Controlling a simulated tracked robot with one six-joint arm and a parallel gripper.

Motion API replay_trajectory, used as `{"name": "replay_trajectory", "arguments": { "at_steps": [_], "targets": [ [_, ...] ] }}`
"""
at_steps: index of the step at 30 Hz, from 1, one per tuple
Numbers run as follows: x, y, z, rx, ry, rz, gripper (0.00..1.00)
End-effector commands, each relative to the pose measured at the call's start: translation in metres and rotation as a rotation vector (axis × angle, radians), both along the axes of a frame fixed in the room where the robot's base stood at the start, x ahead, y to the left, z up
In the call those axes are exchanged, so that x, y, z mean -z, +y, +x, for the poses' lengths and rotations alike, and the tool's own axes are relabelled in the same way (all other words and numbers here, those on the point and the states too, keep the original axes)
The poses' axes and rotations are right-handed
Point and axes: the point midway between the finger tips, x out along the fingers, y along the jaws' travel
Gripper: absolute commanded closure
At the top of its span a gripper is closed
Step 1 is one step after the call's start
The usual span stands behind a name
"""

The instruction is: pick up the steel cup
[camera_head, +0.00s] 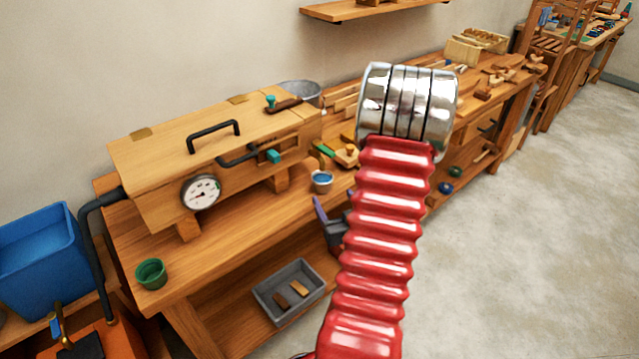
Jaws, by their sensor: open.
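A small pale grey metal cup (321,188), blue inside, stands upright on the workbench right of the steam box; it looks like the steel cup. My gripper (334,201) is just below and to the right of it in the picture, with purple fingers pointing up toward the bench. It is open, with nothing seen between the fingers. A gap shows between the cup and the fingers, but the depth is hard to judge. My red ribbed arm with its chrome joint hides part of the gripper and the bench behind.
The wooden steam box (225,155) with dial and handles fills the bench's left. A green cup (151,273) stands at the front left corner. Tools and wood pieces lie behind the steel cup. A grey tray (263,299) sits on the lower shelf. Floor at right is clear.

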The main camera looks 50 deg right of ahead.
Motion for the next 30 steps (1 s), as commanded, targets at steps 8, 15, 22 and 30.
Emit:
{"name": "replay_trajectory", "arguments": {
  "at_steps": [8,15,22,30],
  "targets": [
    [0.001,0.001,0.007,-0.01,0.002,-0.001,0.3],
    [0.005,-0.015,0.032,-0.014,0.002,-0.001,0.3],
    [0.01,-0.035,0.061,-0.013,0.001,-0.002,0.3],
    [0.012,-0.046,0.076,-0.012,0.002,-0.001,0.3]
  ]
}}
